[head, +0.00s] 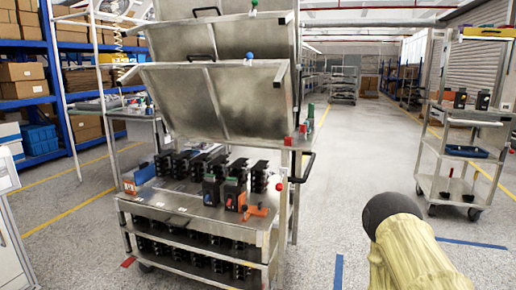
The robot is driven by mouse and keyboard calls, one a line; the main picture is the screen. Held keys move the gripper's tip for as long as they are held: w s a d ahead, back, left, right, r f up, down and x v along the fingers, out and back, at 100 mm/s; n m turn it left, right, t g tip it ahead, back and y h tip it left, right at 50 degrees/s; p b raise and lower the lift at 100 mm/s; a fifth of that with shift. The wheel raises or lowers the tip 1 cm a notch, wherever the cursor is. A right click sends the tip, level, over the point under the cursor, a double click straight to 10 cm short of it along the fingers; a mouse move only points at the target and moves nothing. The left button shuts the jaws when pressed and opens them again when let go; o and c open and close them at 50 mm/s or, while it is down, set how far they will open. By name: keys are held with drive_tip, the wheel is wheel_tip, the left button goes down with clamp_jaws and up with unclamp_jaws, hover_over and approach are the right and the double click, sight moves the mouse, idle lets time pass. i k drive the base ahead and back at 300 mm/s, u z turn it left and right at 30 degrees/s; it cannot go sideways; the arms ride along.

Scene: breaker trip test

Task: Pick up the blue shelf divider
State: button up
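I cannot make out a clear blue shelf divider. A flat blue item (467,151) lies on the middle shelf of the metal cart (455,187) at the right; it is too small to tell whether it is the divider. Part of my own arm, beige with a dark rounded end, shows at the lower right. My gripper is not in view.
A metal workbench cart (190,222) with tilted panels stands centre left, carrying several black breakers (211,187) and an orange part (254,212). Blue racking (52,70) with boxes stands at the left. The aisle floor (345,150) between the carts is clear.

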sight(145, 173)
drive_tip(key=i, duration=0.9)
drive_tip(key=u, duration=0.45)
